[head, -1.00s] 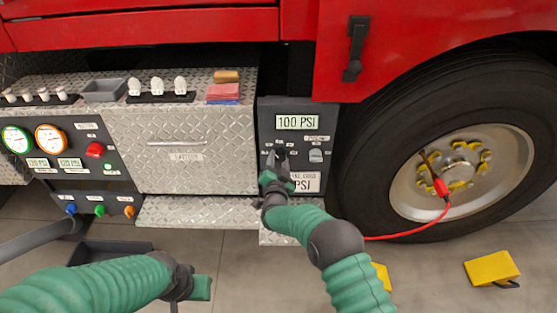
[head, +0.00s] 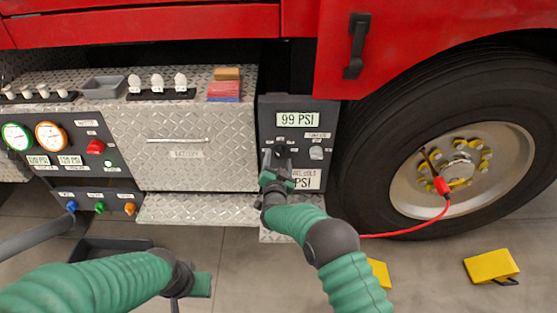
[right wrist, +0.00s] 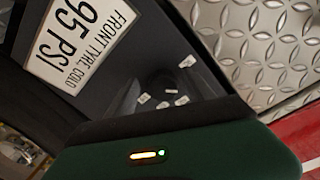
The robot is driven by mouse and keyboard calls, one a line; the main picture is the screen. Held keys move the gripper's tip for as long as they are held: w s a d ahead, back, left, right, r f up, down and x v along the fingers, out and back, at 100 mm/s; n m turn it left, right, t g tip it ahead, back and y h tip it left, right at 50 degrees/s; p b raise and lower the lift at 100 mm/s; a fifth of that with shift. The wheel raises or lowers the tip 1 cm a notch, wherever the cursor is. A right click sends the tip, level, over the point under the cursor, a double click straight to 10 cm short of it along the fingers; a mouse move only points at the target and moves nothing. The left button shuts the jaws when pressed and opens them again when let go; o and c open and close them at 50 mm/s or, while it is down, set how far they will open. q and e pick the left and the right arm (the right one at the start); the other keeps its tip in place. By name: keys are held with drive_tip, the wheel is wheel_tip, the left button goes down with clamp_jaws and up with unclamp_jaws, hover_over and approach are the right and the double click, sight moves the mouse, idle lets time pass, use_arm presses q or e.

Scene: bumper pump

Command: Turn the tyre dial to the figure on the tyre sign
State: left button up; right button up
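The dark tyre panel (head: 265,115) stands left of the wheel. Its display (head: 297,120) reads 99 PSI. The tyre dial (head: 282,150) is a dark knob below the display, partly covered by my right gripper (head: 271,160). The tyre sign (head: 307,180) is partly hidden by that gripper; in the right wrist view the sign (right wrist: 75,40) reads FRONT TYRE COLD 95 PSI. Small white labels ring the dark dial area there. The right fingertips are at or just beside the dial; contact and finger gap are unclear. My left gripper (head: 190,284) is low at left, away from the panel.
A grey knob (head: 316,153) sits right of the dial. The big wheel (head: 460,170) has a red clip and hose (head: 441,187). A pump panel (head: 75,150) with gauges is at left. Yellow chocks (head: 490,266) lie on the floor. A metal step (head: 195,210) juts out below.

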drive_tip(key=shift+r, duration=0.25)
drive_tip(key=shift+s, duration=0.1)
drive_tip(key=s+p, duration=0.4)
drive_tip(key=s, duration=1.2)
drive_tip(key=shift+s+a+r, duration=0.3)
drive_tip(key=shift+a+r, duration=0.05)
drive_tip(key=shift+a, duration=0.05)
